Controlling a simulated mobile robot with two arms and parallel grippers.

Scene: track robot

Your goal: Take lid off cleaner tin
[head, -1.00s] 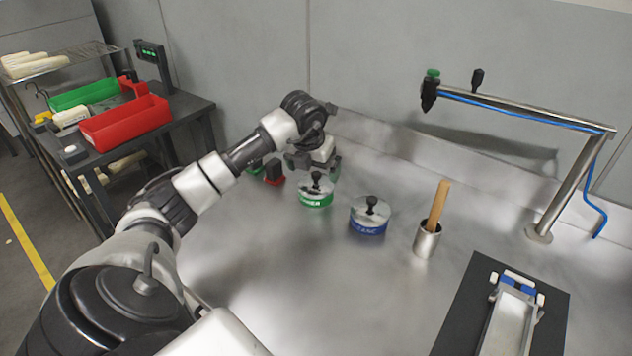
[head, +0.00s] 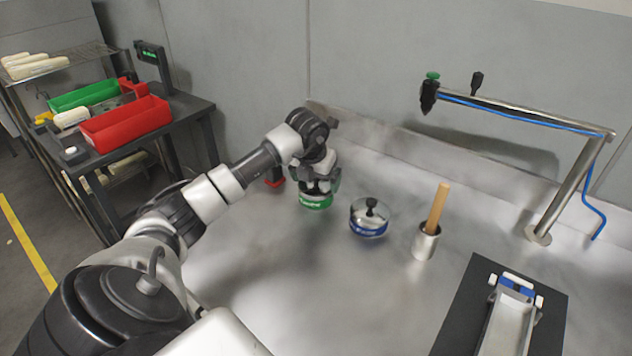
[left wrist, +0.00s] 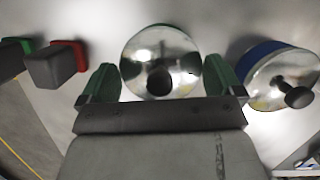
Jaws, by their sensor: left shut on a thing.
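The cleaner tin (head: 316,203) has a green band and stands on the metal worktop below my left gripper (head: 318,184). Its shiny domed lid (left wrist: 160,50) with a dark round knob shows from above in the left wrist view. My left gripper also shows there (left wrist: 161,82), with one finger on each side of the lid, shut on its edges. The lid sits on the tin, with a little green behind it. In the head view the gripper hides most of the lid. My right gripper is not in view.
A similar blue-banded tin (head: 368,228) with a knobbed lid stands close to the right. Beyond it is a metal cup (head: 425,242) with a wooden handle. A red-based dark block (left wrist: 55,65) stands left of the cleaner tin.

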